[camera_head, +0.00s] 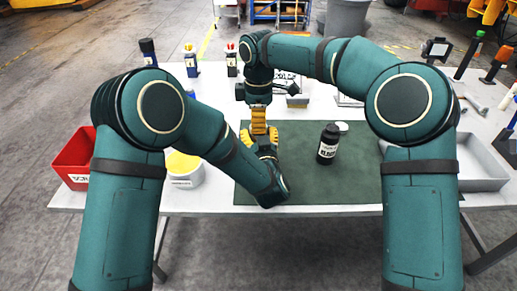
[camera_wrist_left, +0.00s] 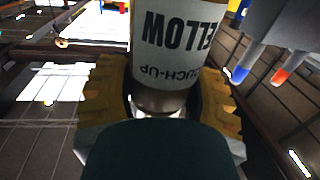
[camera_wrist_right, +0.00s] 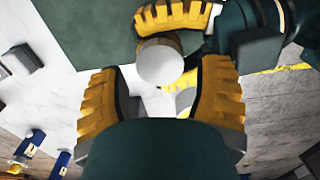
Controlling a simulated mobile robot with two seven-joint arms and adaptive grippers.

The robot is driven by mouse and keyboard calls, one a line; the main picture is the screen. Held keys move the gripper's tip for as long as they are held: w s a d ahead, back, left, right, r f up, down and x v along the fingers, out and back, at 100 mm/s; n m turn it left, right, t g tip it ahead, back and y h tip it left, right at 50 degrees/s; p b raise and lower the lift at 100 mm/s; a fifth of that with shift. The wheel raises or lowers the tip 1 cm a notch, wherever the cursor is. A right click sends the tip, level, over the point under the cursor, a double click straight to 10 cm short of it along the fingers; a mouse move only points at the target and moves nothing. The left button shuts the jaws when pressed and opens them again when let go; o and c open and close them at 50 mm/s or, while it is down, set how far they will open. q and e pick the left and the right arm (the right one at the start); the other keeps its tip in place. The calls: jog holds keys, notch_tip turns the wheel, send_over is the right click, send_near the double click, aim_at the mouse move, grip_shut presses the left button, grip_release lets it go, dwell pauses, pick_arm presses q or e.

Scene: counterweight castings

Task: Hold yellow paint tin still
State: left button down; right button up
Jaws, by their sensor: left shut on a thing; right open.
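The yellow paint tin (camera_wrist_left: 175,35) shows in the left wrist view, with an upside-down label reading "YELLOW" and "TOUCH-UP". My left gripper (camera_wrist_left: 160,98) is shut on it, one yellow finger on each side. In the right wrist view the tin's pale round top (camera_wrist_right: 160,64) faces the camera. My right gripper (camera_wrist_right: 158,92) is open, its fingers on either side of that view's middle, just short of the tin's top. In the head view my right gripper (camera_head: 258,122) points down above my left gripper (camera_head: 264,142), and the tin is mostly hidden there.
A dark green mat (camera_head: 375,185) covers the table's middle. A black bottle (camera_head: 328,144) stands on it near a white lid (camera_head: 342,127). A white tub with yellow contents (camera_head: 184,168) and a red bin (camera_head: 75,160) are at left. A grey tray (camera_head: 482,172) is at right.

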jog(key=shift+f, duration=1.25)
jog(key=shift+c, duration=0.2)
jog(key=c, duration=1)
jog(key=shift+m, duration=1.6)
jog(key=shift+c, duration=0.2)
jog(key=o, duration=1.3)
jog(key=shift+c, duration=0.2)
jog(key=shift+r, duration=2.3)
